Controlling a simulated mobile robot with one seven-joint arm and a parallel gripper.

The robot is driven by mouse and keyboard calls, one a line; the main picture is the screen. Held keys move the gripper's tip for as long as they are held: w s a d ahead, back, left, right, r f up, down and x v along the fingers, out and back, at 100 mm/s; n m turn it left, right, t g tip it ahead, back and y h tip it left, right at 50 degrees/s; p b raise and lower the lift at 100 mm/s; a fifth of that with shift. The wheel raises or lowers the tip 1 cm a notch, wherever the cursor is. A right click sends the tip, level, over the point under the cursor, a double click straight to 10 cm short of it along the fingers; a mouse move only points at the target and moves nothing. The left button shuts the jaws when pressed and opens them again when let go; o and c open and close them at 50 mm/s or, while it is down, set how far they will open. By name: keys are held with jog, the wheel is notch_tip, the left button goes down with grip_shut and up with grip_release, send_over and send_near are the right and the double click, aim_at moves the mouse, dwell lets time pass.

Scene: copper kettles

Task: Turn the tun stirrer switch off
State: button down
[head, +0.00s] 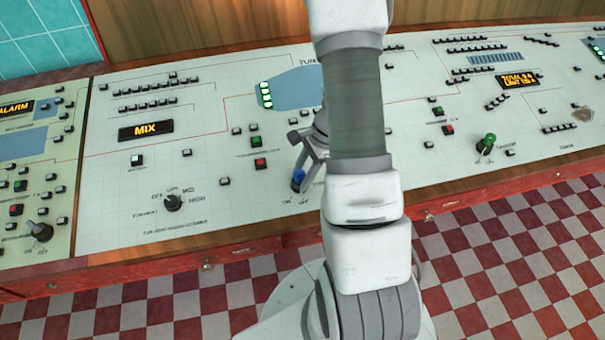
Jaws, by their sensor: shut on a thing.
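Small position marks show below the knob. My arm covers the panel to the right of the switch and part of the gripper. The exact angle of the switch is too small to tell.
A dark rotary knob (173,202) is to the left on the panel. Red (260,163) and green (256,142) buttons are just up-left of the switch. A green-knobbed switch (487,142) is to the right. The checkered floor (500,240) in front looks clear.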

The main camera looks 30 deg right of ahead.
jog(key=shift+w+n, duration=0.1)
jog(key=shift+n, duration=0.6)
jog(key=shift+c, duration=1.7)
grip_release()
jog(key=p+v, duration=0.1)
jog(key=v, duration=1.6)
jog(key=shift+w+r, duration=0.25)
jog(key=shift+w, duration=0.05)
